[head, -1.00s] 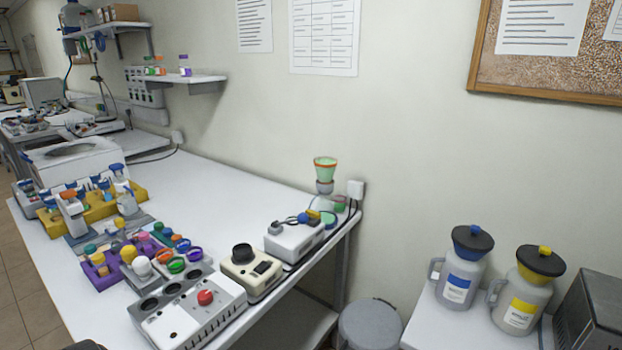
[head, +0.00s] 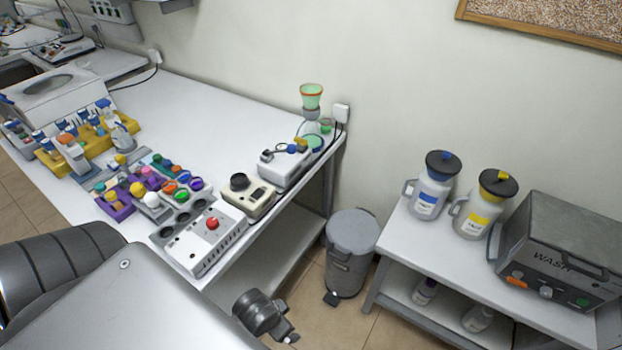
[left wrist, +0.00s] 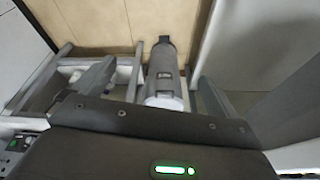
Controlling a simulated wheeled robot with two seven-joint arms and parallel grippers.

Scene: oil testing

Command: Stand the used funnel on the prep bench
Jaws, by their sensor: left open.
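A green funnel (head: 311,92) with an orange rim stands upright in the neck of a clear vessel (head: 312,122) at the back right corner of the long white bench (head: 190,105), near the wall. My left gripper (left wrist: 150,88) is open and empty in the left wrist view, pointing down past the bench side toward the floor. In the head view a dark part of my arm shows low in the middle, well in front of the funnel and apart from it; its fingers are not clear there. My right gripper is not seen.
A white block with a red knob (head: 205,238), a cream device (head: 247,195) and a white box (head: 285,165) line the bench's right edge. A grey pedal bin (head: 350,245) stands between benches. The right table (head: 400,240) holds two capped jugs and a grey WASH box (head: 555,245).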

